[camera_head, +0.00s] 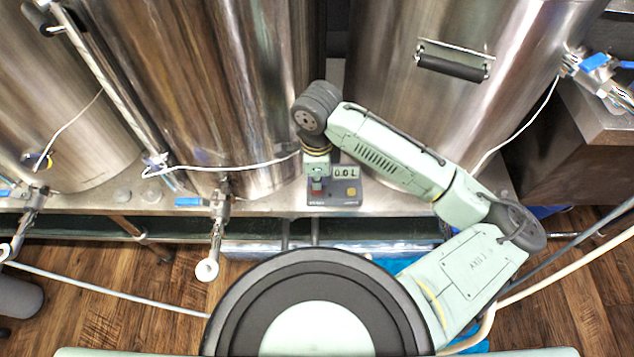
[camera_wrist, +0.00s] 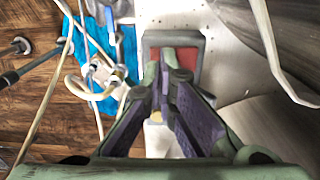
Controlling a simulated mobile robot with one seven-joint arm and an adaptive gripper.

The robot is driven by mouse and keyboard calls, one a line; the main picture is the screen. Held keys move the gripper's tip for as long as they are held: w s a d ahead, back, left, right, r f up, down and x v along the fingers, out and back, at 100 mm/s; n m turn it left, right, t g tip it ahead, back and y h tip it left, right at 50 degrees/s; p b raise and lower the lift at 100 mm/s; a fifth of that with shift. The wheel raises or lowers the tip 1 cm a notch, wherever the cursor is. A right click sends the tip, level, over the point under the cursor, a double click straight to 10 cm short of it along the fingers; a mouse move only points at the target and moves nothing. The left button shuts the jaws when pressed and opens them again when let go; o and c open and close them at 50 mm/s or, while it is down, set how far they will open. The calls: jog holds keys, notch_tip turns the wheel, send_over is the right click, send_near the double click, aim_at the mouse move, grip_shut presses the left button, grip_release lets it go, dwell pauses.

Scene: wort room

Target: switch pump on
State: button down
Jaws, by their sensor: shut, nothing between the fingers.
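The pump control box (camera_head: 340,203) is a small grey unit on the steel shelf between the tanks. Its display (camera_head: 345,172) reads "0.0 L". A red switch (camera_head: 317,191) is at its left and a yellow button (camera_head: 351,190) at its right. My gripper (camera_head: 317,181) points down over the red switch and partly hides it. In the wrist view, my gripper (camera_wrist: 167,62) is shut and empty, its fingertips in front of a red face in a grey frame (camera_wrist: 148,40). I cannot tell whether the tips touch it. The switch's position is unclear.
Large steel tanks (camera_head: 240,80) stand behind and beside the box. A valve (camera_head: 219,205) with a blue handle (camera_head: 190,202) sticks out to the left. White cables (camera_head: 235,168) run along the tanks. Blue material (camera_wrist: 110,45) and hoses lie below the shelf in the wrist view.

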jog(key=shift+f+b, duration=0.55)
jog(key=shift+f, duration=0.45)
jog(key=shift+r, duration=0.1)
notch_tip(320, 180, up, 6)
jog(key=p, duration=0.6)
jog(key=shift+p, duration=0.3)
